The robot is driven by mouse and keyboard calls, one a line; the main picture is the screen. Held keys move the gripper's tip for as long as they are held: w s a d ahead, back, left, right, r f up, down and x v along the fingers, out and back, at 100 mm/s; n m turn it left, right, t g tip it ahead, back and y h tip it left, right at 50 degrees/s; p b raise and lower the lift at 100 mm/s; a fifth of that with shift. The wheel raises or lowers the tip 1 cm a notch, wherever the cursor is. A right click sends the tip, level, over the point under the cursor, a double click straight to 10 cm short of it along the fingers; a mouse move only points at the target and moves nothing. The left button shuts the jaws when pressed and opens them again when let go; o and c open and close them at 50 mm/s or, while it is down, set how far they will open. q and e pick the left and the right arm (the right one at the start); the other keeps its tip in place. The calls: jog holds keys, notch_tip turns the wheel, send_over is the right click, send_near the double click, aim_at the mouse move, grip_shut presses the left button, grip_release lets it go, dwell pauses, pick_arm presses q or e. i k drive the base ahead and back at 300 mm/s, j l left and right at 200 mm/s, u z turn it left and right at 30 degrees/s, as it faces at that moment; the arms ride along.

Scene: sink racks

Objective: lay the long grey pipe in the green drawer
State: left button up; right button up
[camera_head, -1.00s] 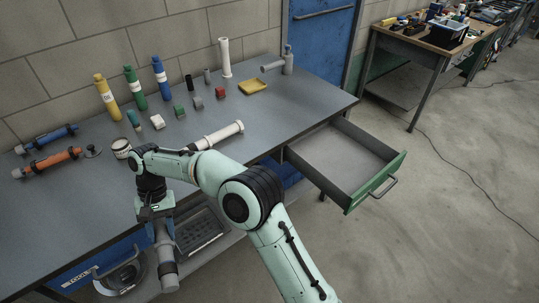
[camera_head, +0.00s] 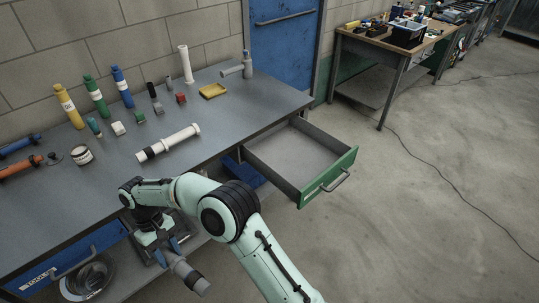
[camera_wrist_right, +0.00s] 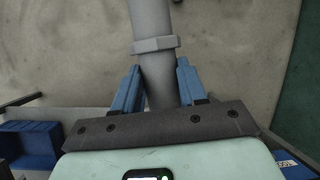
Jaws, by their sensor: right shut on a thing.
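My right gripper (camera_head: 165,243) is shut on the long grey pipe (camera_head: 184,268), in front of the bench and below its top. The pipe hangs tilted down to the right in the head view, with a dark band near its low end. In the right wrist view the blue fingers (camera_wrist_right: 154,92) close on both sides of the grey pipe (camera_wrist_right: 151,20), just by a collar. The green drawer (camera_head: 328,178) stands pulled out at the bench's right end, and its visible floor is empty. The gripper is left of and nearer than the drawer. My left gripper is not in view.
A blue bin (camera_head: 243,171) sits under the bench left of the drawer.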

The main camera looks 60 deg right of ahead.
aim_at(288, 154)
jog(key=l+z, duration=0.15)
jog(key=l, duration=0.75)
jog(key=l+z, duration=0.2)
jog(key=l, duration=0.7)
jog(key=i+l+z, duration=0.15)
jog(key=l, duration=0.75)
jog(key=k, duration=0.05)
